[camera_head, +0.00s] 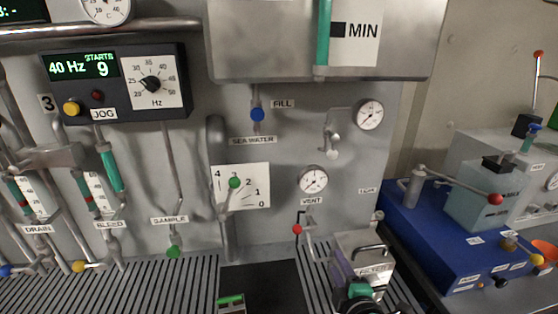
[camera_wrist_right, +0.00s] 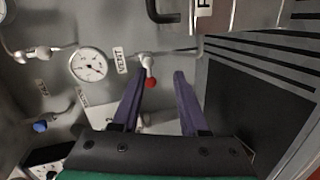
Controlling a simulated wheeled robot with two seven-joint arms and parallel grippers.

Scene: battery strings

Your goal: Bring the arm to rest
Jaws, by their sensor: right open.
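My right gripper (camera_head: 341,262) is low in the head view, in front of the box labelled FILTER (camera_head: 374,268). Its purple fingers are partly hidden by my own wrist there. In the right wrist view the two fingers (camera_wrist_right: 158,78) stand apart with nothing held between them. The red knob of the vent valve (camera_wrist_right: 150,83) shows in the gap between the fingertips; I cannot tell how far beyond them it is. In the head view this red knob (camera_head: 297,229) is left of the gripper and apart from it. My left gripper is not in view.
The grey panel carries a vent gauge (camera_head: 313,180), a green-knobbed lever (camera_head: 235,183) on a numbered scale and several valves at left. A blue bench unit (camera_head: 440,240) with a red-knobbed lever (camera_head: 494,199) stands at right. Slatted grating (camera_head: 130,290) lies along the front.

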